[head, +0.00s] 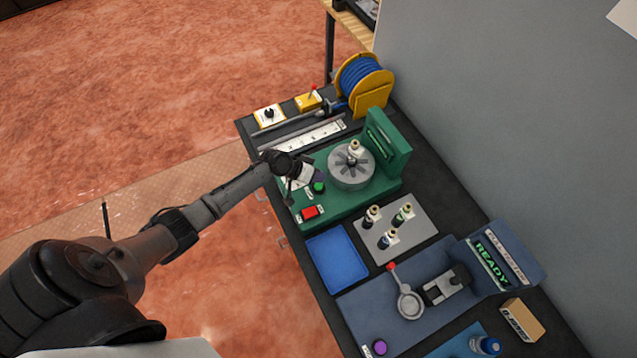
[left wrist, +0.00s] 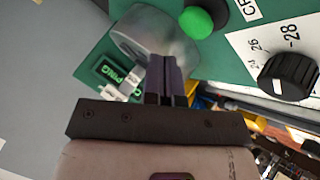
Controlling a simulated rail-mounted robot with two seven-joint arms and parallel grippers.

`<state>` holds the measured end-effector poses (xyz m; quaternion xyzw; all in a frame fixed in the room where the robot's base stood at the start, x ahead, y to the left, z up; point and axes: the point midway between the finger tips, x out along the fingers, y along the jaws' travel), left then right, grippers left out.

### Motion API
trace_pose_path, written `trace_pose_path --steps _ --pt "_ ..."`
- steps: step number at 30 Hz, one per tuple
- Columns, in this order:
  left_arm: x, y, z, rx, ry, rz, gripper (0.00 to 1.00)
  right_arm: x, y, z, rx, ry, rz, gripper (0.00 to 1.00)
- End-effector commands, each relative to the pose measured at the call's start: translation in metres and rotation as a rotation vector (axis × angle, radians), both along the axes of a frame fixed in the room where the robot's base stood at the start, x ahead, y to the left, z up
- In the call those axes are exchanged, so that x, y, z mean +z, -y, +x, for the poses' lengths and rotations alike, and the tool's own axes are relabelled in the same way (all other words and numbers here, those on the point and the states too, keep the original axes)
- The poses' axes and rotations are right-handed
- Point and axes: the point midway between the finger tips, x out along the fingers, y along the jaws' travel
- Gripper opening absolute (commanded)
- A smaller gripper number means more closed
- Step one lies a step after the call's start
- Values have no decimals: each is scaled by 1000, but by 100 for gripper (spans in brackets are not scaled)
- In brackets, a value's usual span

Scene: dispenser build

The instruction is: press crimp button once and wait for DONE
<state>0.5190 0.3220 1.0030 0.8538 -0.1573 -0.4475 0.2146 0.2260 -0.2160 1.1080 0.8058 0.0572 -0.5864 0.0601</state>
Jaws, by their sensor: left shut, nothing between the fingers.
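The green crimp machine (head: 350,200) stands on the dark bench. Its green button (head: 319,187) has a label beside it in the left wrist view that starts with "CR", cut off by the frame edge; the button (left wrist: 196,22) looks unobstructed there. My left gripper (head: 319,175) is shut and empty, over the front of the machine close to the green button; I cannot tell the exact gap. Its purple fingers (left wrist: 164,62) point towards the grey drum (left wrist: 152,35). My right gripper is out of view.
A red button (head: 310,212) and a black dial (left wrist: 288,75) are also on the machine. A blue tray (head: 337,258), a grey plate (head: 397,243) with three small parts and a blue machine (head: 440,262) reading READY stand to the right.

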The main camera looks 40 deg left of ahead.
Motion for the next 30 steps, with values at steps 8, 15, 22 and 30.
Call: trace_pose_path --steps 8,15,22,30 --pt "31 0 0 0 0 0 0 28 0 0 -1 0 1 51" --pt "34 0 0 -1 -1 0 0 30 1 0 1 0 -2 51" --pt "34 0 0 -1 -1 0 0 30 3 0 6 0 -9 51" --pt "34 0 0 0 0 0 0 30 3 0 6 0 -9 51"
